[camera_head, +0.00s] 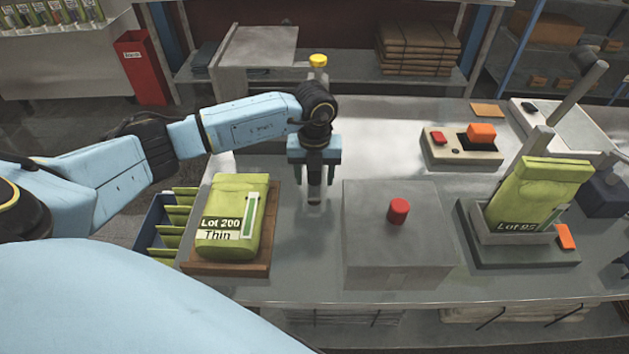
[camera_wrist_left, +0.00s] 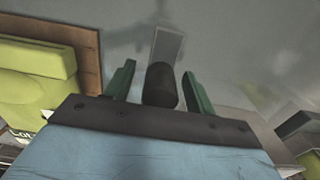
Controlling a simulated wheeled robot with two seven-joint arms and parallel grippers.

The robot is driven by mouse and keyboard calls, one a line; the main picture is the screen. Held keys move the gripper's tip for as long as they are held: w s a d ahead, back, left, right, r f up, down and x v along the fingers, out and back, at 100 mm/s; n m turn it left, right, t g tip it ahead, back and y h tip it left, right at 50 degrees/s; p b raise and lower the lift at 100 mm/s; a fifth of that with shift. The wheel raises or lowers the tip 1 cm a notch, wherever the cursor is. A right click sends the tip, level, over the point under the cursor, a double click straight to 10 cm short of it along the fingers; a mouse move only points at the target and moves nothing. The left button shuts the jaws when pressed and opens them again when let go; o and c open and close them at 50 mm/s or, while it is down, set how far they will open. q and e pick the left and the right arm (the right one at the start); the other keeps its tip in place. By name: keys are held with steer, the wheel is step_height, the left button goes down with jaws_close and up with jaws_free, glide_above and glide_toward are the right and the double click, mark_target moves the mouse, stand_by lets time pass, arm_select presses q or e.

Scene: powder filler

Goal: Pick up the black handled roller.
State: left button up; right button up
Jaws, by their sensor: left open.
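The roller's black handle (camera_wrist_left: 160,85) stands up between the two green fingers of my left gripper (camera_wrist_left: 161,82) in the left wrist view. A flat pale grey piece (camera_wrist_left: 167,45) shows just beyond the handle. In the head view my left gripper (camera_head: 316,172) points down over the grey table, and the roller (camera_head: 314,190) shows under and between its fingers, partly hidden. The gripper is open, with a finger on either side of the handle. Gaps show between handle and fingers. My right gripper is not in view.
A green "Lot 200 Thin" bag (camera_head: 232,212) lies on a wooden board (camera_head: 262,264) left of the gripper. A grey box (camera_head: 365,235) with a red knob (camera_head: 398,211) stands close on the right. A second green bag (camera_head: 535,195) leans in a holder farther right. Open tabletop lies behind.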

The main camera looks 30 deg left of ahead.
arm_select(q)
steer(key=shift+f, duration=0.65)
steer(key=c, duration=1.1)
steer(key=shift+r, duration=5.1)
